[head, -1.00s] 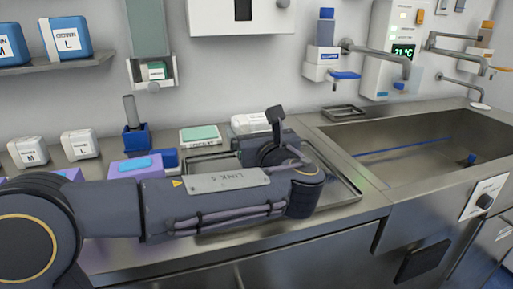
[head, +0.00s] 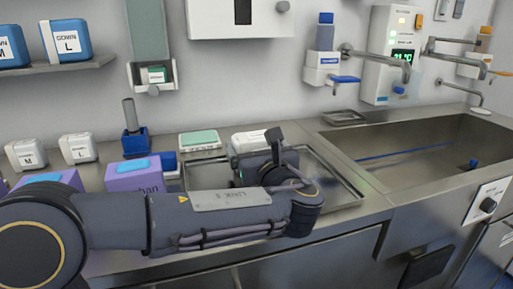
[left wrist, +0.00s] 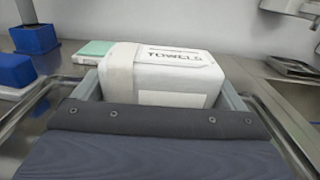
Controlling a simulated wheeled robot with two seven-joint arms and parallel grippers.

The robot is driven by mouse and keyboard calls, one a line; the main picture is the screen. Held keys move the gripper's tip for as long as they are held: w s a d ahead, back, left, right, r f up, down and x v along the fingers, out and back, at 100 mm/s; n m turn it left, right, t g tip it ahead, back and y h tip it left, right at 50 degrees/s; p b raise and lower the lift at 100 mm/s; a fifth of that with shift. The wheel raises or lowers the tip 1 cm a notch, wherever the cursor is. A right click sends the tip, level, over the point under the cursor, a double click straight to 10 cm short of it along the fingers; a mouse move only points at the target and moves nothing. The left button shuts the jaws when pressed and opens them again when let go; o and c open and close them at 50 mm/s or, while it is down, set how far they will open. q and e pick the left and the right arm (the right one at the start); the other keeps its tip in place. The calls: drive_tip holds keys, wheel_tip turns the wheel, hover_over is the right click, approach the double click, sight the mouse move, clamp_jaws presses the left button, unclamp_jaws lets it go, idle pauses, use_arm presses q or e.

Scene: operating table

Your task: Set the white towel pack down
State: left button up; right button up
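The white towel pack (left wrist: 165,75), marked "TOWELS", stands between the two grey fingers of my left gripper (left wrist: 165,98) in the left wrist view. The fingers sit close against its sides, and my gripper looks shut on it. In the head view the pack (head: 252,139) shows just behind my left gripper (head: 258,160), upright, over the back part of the steel tray (head: 350,190). My gripper and arm hide its lower part, so I cannot tell whether it touches the tray. My right gripper is not in view.
A green-topped pack (head: 199,139) lies behind the tray at left. Purple boxes (head: 140,178) and a blue holder (head: 135,143) stand left of it. The sink (head: 430,150) is to the right. The tray's right part is clear.

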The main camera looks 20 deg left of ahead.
use_arm(q)
drive_tip(key=shift+o, duration=0.6)
drive_tip(key=shift+f, duration=0.95)
drive_tip(key=shift+r, duration=0.2)
drive_tip(key=shift+r+p, duration=0.35)
drive_tip(key=shift+r, duration=0.1)
drive_tip(key=v, duration=0.2)
drive_tip(key=p+v, duration=0.1)
drive_tip(key=v, duration=0.4)
drive_tip(key=shift+s+d+r, duration=0.2)
drive_tip(key=shift+r, duration=0.1)
